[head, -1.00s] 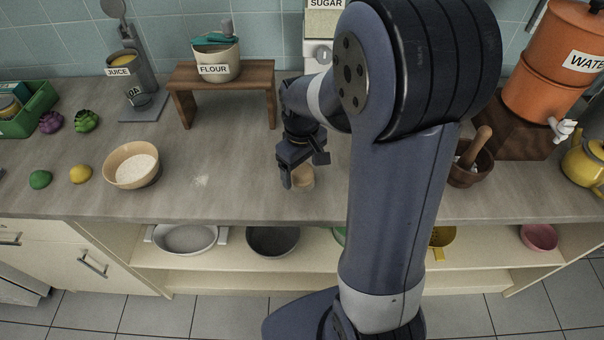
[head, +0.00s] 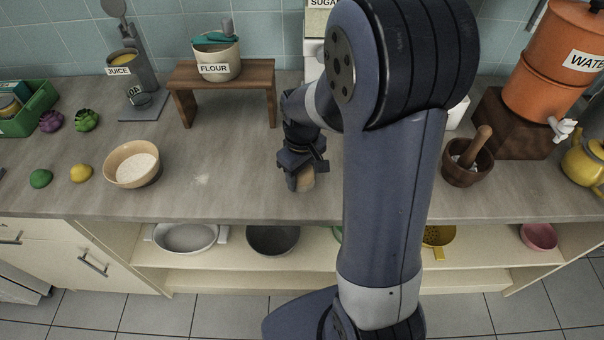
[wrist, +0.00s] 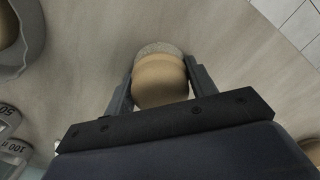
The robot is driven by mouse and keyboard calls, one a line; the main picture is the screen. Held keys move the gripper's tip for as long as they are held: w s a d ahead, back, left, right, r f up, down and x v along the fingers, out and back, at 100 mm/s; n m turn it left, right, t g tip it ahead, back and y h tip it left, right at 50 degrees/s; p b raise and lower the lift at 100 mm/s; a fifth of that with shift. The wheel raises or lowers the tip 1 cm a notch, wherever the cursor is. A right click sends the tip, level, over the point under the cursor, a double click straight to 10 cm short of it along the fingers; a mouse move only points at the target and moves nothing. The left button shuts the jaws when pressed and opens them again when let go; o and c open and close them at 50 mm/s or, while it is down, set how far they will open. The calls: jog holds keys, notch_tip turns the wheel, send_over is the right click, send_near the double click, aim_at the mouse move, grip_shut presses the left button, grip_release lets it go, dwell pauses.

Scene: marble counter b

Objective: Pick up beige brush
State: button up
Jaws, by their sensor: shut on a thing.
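The beige brush (head: 306,181) is near the front edge of the counter, left of my arm in the head view. In the wrist view the brush (wrist: 160,80) shows a rounded beige body with a paler, speckled rim at its far end. My gripper (head: 298,180) is shut on it, and its two fingers (wrist: 160,85) press on either side of the body. The brush appears upright. I cannot tell whether its lower end touches the counter. My gripper hides part of it in the head view.
A bowl of white powder (head: 133,163) stands to the left, with a lemon (head: 81,173) and a lime (head: 41,178) beyond. A wooden stand (head: 222,77) carries the flour pot (head: 218,62) behind. A mortar (head: 466,163) stands right of my arm.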

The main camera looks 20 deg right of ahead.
jog(key=shift+c, duration=0.6)
notch_tip(320, 180, up, 10)
jog(key=shift+r, duration=0.1)
jog(key=o, duration=0.5)
jog(key=shift+c, duration=1.6)
